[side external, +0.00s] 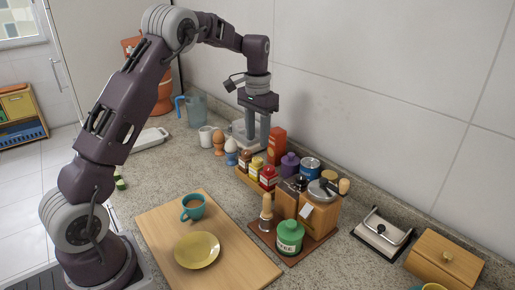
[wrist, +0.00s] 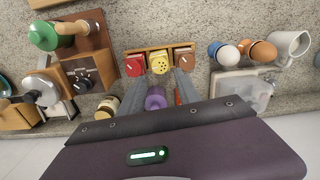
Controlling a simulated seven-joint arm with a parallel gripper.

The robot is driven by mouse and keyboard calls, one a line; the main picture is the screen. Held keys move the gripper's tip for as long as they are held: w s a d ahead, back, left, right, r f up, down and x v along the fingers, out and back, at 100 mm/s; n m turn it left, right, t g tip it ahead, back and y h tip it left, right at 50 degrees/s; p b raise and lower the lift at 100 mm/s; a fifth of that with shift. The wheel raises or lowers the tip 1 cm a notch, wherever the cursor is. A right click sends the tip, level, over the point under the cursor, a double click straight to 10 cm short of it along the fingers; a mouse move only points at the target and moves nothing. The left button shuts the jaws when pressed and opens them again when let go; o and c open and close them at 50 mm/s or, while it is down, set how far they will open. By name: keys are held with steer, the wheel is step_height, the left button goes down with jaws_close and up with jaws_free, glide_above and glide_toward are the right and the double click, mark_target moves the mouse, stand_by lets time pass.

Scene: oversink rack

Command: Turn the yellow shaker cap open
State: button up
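The yellow-capped shaker (side external: 256,168) stands upright in a small wooden rack between a brown-capped shaker (side external: 244,159) and a red-capped shaker (side external: 268,178). In the wrist view the yellow cap (wrist: 158,62) shows top-on, just beyond my fingertips and roughly between them. My gripper (side external: 257,146) points down behind the rack, on its wall side. In the wrist view my gripper (wrist: 161,80) is open, with a gap between its two grey fingers. I cannot see either finger touching the yellow cap.
A cutting board (side external: 225,258) with a teal cup and yellow plate lies in front.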

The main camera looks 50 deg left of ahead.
mark_target(257, 159)
step_height(257, 159, down, 7)
steer(key=shift+r, duration=0.1)
